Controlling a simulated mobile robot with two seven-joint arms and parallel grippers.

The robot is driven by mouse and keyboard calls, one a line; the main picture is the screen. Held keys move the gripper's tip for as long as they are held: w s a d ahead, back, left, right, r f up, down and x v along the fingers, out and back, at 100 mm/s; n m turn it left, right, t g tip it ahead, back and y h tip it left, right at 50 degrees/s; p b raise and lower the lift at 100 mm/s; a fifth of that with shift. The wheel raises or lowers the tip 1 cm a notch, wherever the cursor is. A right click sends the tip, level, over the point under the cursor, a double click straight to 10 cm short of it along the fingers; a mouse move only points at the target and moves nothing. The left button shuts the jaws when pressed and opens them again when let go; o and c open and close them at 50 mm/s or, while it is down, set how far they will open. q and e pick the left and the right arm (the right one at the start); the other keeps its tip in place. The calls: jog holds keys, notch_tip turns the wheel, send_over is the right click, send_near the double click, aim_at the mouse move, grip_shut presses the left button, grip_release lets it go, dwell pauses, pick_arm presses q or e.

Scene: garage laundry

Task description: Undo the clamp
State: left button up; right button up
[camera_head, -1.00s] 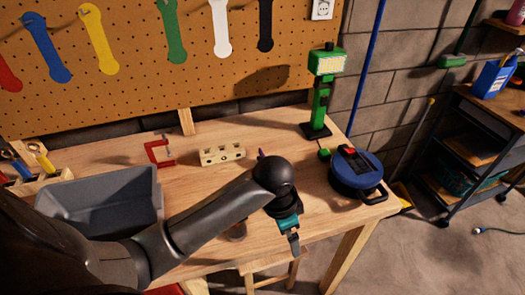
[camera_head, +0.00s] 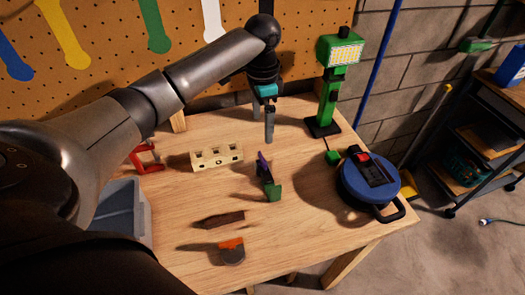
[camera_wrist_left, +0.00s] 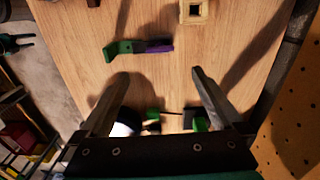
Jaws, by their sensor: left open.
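A red clamp (camera_head: 146,158) stands on the workbench at the left in the head view, partly hidden behind my left arm. A small green and purple piece (camera_head: 273,190) lies near the bench's middle; the wrist view shows it as a bent bar (camera_wrist_left: 138,47) beyond my fingertips. I cannot tell whether it is part of a clamp. My left gripper (camera_head: 262,130) is open and empty above the back of the bench, between the wooden block and the green work light. Its spread fingers (camera_wrist_left: 159,78) show in the wrist view. My right gripper is not in view.
A wooden block with holes (camera_head: 217,158) lies left of my gripper. The green work light (camera_head: 329,95) and blue cable reel (camera_head: 366,188) stand at the right. A grey bin (camera_head: 137,214), a brown strip (camera_head: 221,219) and an orange-and-dark tool (camera_head: 232,252) are in front. The pegboard rises behind.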

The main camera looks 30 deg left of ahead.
pick_arm(q)
send_near(262, 158)
jog(key=shift+s, duration=0.1)
notch_tip(262, 158, down, 8)
jog(key=shift+r+b, duration=0.15)
jog(key=shift+b, duration=0.45)
jog(key=shift+f, duration=0.55)
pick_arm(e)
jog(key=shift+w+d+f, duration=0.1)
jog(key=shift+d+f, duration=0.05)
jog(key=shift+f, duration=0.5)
pick_arm(q)
jog(key=shift+c, duration=0.4)
jog(key=shift+c, duration=0.7)
jog(key=c, duration=1.1)
